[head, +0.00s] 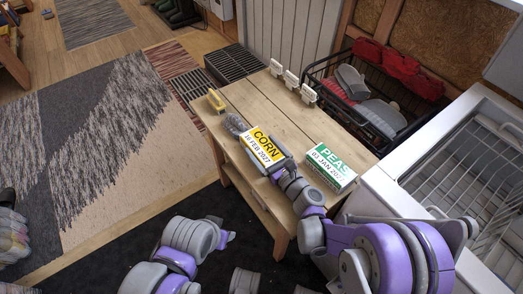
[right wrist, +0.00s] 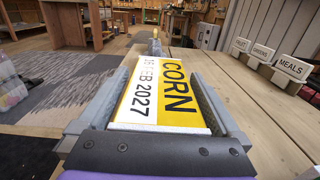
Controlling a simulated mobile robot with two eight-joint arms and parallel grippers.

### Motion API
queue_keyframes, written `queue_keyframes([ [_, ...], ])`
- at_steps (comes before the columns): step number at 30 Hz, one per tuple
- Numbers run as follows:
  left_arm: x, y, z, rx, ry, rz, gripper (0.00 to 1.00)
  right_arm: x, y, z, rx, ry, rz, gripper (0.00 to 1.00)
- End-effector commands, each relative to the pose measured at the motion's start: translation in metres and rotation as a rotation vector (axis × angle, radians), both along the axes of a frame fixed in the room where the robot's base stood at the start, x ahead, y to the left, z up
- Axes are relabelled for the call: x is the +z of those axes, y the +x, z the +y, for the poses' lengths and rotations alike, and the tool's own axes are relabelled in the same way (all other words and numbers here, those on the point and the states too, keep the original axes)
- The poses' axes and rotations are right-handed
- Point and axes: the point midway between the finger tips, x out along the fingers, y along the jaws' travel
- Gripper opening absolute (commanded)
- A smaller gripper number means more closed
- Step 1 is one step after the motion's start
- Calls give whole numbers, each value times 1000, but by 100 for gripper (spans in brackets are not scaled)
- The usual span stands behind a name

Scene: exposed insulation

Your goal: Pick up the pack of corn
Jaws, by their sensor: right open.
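The pack of corn (head: 262,146), yellow and white with "CORN" and "16 FEB 2027" on it, lies on the wooden bench (head: 262,103). In the right wrist view the pack of corn (right wrist: 150,92) lies lengthwise between the fingers of my right gripper (right wrist: 157,68). The jaws are open, with one finger along each long side. In the head view my right gripper (head: 264,160) reaches over the bench around the pack. Part of my left arm shows at the lower left; its gripper does not show.
A green and white pack of peas (head: 330,167) lies right of the corn. A grey brush (head: 235,124) and a yellow-handled item (head: 216,101) are at the bench's left end. Small label holders (head: 291,82) stand along the back. An open white freezer (head: 410,205) is at right.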

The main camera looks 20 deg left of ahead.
Motion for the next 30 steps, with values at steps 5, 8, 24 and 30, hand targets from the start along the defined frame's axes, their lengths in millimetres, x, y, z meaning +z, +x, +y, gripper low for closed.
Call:
queue_keyframes([
  [5,-1,0,0,0,0,0,50,0,6,8,0,0,0,100],
  [8,-1,0,0,0,0,0,50,0,6,7,0,0,0,100],
  [24,-1,0,0,0,0,0,50,0,5,7,0,0,0,14],
  [30,-1,0,0,0,0,0,50,1,5,7,0,1,0,0],
])
